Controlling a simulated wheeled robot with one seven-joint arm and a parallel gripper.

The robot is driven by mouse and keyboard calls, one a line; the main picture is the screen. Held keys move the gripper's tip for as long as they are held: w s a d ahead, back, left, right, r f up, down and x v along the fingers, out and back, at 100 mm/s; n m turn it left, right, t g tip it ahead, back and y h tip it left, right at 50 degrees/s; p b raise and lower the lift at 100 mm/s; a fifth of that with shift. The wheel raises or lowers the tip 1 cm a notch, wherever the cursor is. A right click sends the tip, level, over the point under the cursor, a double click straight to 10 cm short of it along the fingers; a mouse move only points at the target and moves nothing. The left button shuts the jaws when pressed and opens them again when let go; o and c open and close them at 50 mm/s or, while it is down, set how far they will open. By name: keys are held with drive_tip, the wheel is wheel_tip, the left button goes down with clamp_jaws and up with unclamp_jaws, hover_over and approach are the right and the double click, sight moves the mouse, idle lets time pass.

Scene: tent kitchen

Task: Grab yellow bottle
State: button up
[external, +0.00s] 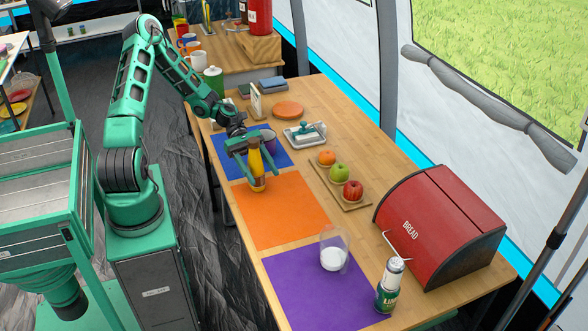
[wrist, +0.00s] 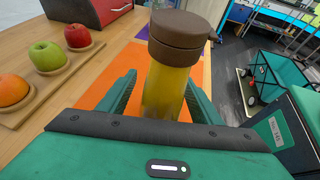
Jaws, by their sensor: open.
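A yellow bottle (external: 257,165) with a brown cap stands upright on the orange mat (external: 278,214), near its far edge. My gripper (external: 252,165) is open and around the bottle's upper part, with a finger on each side. In the wrist view the yellow bottle (wrist: 166,88) stands between the two green fingers of my gripper (wrist: 160,98). Gaps show between the fingers and the bottle there. The bottle's lower part is hidden behind my gripper body in the wrist view.
A wooden board (external: 324,185) with an orange and two apples lies to the right. A glass (external: 333,250), a can and a red bread box (external: 440,226) stand nearer the front.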

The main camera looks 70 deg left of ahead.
drive_tip(key=c, duration=1.5)
